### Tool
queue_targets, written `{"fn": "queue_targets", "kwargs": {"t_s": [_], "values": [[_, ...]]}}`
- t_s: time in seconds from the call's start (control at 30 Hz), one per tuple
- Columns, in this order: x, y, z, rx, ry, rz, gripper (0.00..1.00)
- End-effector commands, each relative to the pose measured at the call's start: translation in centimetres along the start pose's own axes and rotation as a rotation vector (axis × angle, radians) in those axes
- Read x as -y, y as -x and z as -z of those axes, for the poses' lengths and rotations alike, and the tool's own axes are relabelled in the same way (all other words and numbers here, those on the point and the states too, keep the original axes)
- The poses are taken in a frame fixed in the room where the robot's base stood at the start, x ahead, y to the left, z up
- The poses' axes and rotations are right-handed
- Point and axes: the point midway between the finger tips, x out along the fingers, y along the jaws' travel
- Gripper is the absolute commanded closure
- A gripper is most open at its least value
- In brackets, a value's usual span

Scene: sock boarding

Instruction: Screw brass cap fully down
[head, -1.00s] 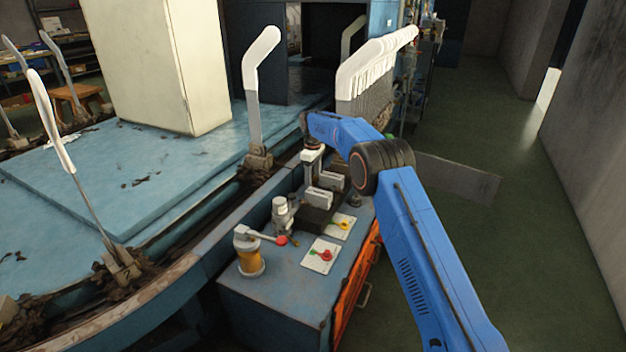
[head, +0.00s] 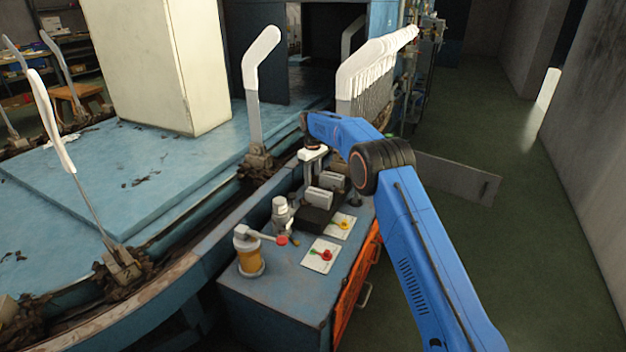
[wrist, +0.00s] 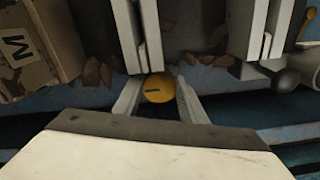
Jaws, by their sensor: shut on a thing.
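The brass cap (wrist: 158,88) shows in the wrist view as a round yellow disc with a dark slot or mark across it. It sits between the two pale fingers of my gripper (wrist: 157,97), which are shut on it from both sides. In the head view my gripper (head: 313,165) points down at the back of the blue bench, beside the dark block with the grey plates. The cap and the fingertips are not clear there. What lies under the cap is hidden, so I cannot tell how deep it sits.
Pale upright plates (wrist: 132,38) stand close to the fingers. A box marked M (wrist: 22,48) is at the left. On the bench (head: 262,298) are an orange-yellow canister (head: 249,260), a grey bottle-shaped fitting (head: 281,216) and two cards with coloured handles (head: 321,255).

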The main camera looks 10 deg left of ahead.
Motion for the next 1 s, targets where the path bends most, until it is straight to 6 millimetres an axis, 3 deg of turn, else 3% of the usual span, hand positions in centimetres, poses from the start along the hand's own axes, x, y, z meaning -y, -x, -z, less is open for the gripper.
{"fn": "queue_targets", "kwargs": {"t_s": [0.27,0.3,0.37,0.77,1.0], "values": [[0.0,0.0,0.0,0.000,-0.005,0.000,0.85],[0.0,0.0,0.0,0.000,-0.005,0.000,0.58],[0.0,0.0,0.0,0.000,-0.005,0.000,0.44],[0.0,0.6,0.0,-0.001,-0.004,0.000,0.44],[-0.1,4.1,0.1,-0.003,-0.004,-0.002,0.44]]}}
